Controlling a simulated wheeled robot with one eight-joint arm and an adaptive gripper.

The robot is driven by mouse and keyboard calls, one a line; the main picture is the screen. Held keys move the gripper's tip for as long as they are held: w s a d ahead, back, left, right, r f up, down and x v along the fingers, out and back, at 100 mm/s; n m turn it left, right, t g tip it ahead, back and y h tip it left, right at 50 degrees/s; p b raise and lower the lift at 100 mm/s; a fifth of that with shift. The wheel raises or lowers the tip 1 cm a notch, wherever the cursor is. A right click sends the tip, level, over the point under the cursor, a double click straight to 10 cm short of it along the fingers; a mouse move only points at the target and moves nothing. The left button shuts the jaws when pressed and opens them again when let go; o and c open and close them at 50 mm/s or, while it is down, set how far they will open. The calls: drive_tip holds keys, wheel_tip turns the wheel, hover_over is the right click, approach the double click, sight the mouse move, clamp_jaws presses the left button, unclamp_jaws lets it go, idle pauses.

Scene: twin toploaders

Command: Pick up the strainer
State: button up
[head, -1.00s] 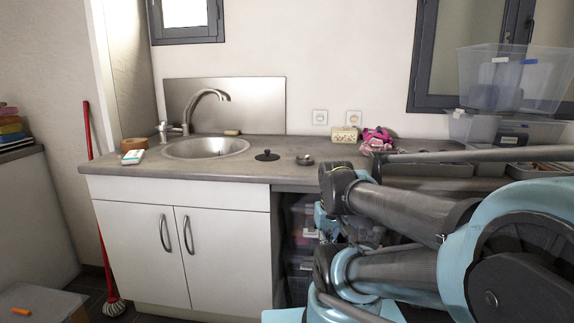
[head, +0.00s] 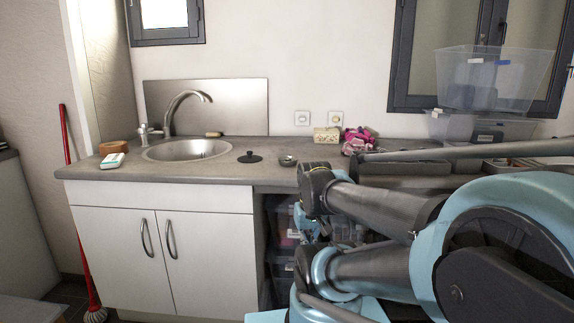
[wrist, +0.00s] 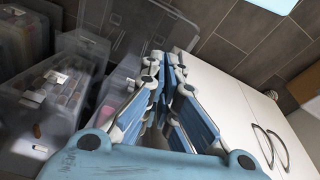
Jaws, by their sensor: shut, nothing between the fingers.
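Two small round things lie on the grey counter (head: 215,182) right of the sink: a black disc with a knob (head: 250,157) and a small metallic dish-like piece (head: 288,160). The metallic piece looks most like the strainer, but it is too small to be sure. My gripper (wrist: 167,60) is shut and empty in the wrist view. It is in front of the cabinet and clear boxes, apart from both round things. In the head view my arm covers the right part of the counter, and my gripper cannot be made out clearly.
The sink (head: 188,149) with its tap (head: 180,105) is at the left. A sponge-like block (head: 327,139) and a pink item (head: 357,141) lie near the wall. Clear bins (wrist: 55,85) stand under the counter beside the white cabinet (head: 160,255).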

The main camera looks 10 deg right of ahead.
drive_tip(key=o, duration=0.9)
wheel_tip(320, 180, up, 2)
drive_tip(key=shift+s+r+n, duration=0.1)
drive_tip(key=shift+s+n, duration=0.05)
drive_tip(key=shift+n, duration=0.15)
drive_tip(key=shift+c, duration=0.2)
drive_tip(key=o, duration=0.9)
drive_tip(key=shift+n, duration=0.8)
drive_tip(key=w+r, duration=0.1)
drive_tip(key=r, duration=0.1)
drive_tip(key=w+r, duration=0.2)
drive_tip(key=shift+w+r, duration=0.3)
wheel_tip(320, 180, up, 28)
drive_tip(key=f+n+g+y, duration=0.1)
drive_tip(key=n+g, duration=0.1)
drive_tip(key=n, duration=1.3)
hover_over(288, 161)
drive_tip(key=d, duration=0.2)
drive_tip(key=f, duration=0.5)
drive_tip(key=a+f, duration=0.1)
drive_tip(key=f, duration=0.5)
drive_tip(key=w+f, duration=0.1)
drive_tip(key=f, duration=0.4)
drive_tip(key=shift+a+f, duration=0.25)
drive_tip(key=shift+a, duration=0.1)
